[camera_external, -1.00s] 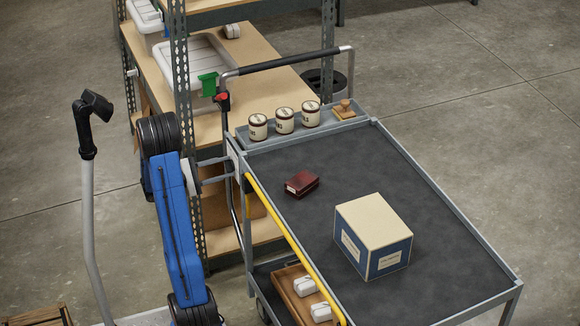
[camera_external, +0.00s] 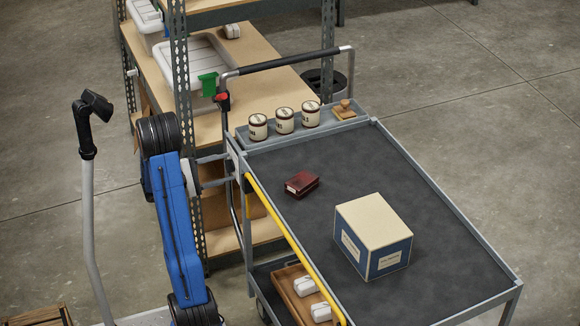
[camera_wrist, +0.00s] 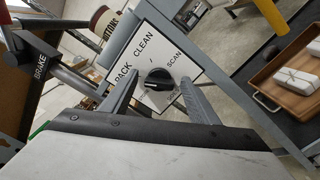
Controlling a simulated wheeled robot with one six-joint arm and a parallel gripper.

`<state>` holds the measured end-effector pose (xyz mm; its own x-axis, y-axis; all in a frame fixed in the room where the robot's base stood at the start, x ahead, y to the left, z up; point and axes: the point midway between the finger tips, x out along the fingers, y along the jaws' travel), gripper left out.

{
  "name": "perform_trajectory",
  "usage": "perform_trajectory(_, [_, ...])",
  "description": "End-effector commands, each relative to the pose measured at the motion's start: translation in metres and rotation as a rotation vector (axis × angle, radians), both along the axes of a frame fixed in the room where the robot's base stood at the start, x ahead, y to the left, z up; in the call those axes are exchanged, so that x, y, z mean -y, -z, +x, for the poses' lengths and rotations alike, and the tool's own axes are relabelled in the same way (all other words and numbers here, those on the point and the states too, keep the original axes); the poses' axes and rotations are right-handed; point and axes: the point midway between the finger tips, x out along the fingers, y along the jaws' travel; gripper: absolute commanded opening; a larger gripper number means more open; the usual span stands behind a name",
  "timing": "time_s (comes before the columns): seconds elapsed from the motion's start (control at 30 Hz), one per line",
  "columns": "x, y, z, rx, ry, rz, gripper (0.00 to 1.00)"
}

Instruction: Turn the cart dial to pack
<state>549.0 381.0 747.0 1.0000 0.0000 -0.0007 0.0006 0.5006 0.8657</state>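The cart dial is a black knob (camera_wrist: 158,86) on a white plate (camera_wrist: 146,48) at the cart's end. The wrist view shows PACK at upper left, CLEAN at the top and SCAN at right. Lower lettering is partly hidden. The knob's exact pointing direction is hard to tell. My gripper (camera_wrist: 160,82) is open, with one finger on each side of the knob. I cannot tell whether either finger touches it. In the external view, my gripper (camera_external: 226,171) reaches the cart's left side, and the dial is hidden there.
The grey cart (camera_external: 440,190) carries a blue-and-cream box (camera_external: 373,235), a dark red box (camera_external: 301,184), several mugs (camera_external: 285,120) and a stamp (camera_external: 345,109). A yellow rail (camera_external: 290,245) runs along its near side. A red-tipped brake lever (camera_external: 222,98) and a shelf upright (camera_external: 181,80) stand close to my arm.

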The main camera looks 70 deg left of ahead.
Motion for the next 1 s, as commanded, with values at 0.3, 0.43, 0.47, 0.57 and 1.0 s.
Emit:
perform_trajectory(0.3, [-0.001,0.000,-0.009,0.001,-0.002,0.001,0.55])
perform_trajectory(0.43, [-0.001,0.000,-0.025,0.000,-0.004,0.001,0.55])
perform_trajectory(0.47, [-0.001,0.000,-0.029,0.000,-0.004,0.000,0.55])
perform_trajectory(0.57, [-0.001,0.000,-0.044,0.001,-0.004,0.001,0.55])
perform_trajectory(1.0, [-0.001,0.000,-0.111,0.000,-0.004,0.001,0.55])
